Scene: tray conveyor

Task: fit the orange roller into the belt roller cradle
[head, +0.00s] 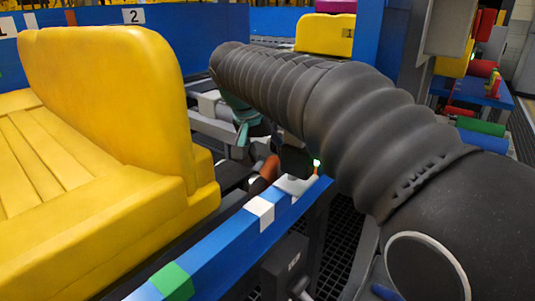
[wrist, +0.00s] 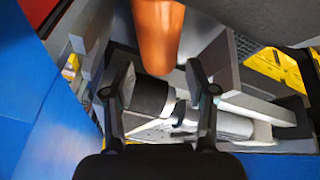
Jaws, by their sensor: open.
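The orange roller (wrist: 157,35) shows at the top middle of the wrist view, with its rounded end toward my gripper (wrist: 160,85). My gripper is open, and its two dark fingers stand apart with nothing held between them. The roller's end lies just beyond the fingertips, not between the pads. In the head view an orange piece, probably the same roller (head: 268,168), shows low beside the blue rail, partly hidden. Behind the fingers a black and white cylindrical part (wrist: 150,97) sits in a grey frame. I cannot tell which part is the cradle.
A yellow seat-like tray (head: 120,190) fills the left of the head view. A blue rail (head: 225,245) with white and green marks runs beside it. Red, green (head: 481,126) and blue rollers lie at the right. A blue wall (wrist: 40,110) stands left in the wrist view.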

